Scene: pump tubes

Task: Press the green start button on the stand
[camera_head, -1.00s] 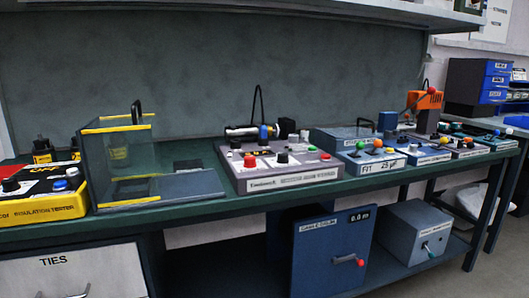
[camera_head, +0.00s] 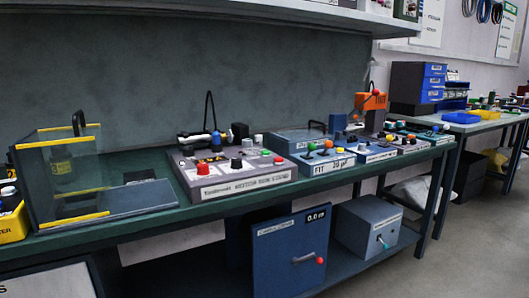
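A grey test stand (camera_head: 239,183) sits on the bench near the middle of the view. Its sloped top carries a small green button (camera_head: 258,139) at the back right, a red button (camera_head: 203,169) at the front left and a black knob (camera_head: 236,163). A blue stand (camera_head: 333,162) to its right also has a green button (camera_head: 312,147). The labels are too blurred to tell which green button is the start button. Neither of my grippers is in view.
A transparent guard box with yellow edges (camera_head: 62,143) stands at the left of the bench (camera_head: 130,218). Blue boxes with knobs continue to the right. An overhead shelf (camera_head: 300,12) runs above. Grey floor (camera_head: 460,265) is open at lower right.

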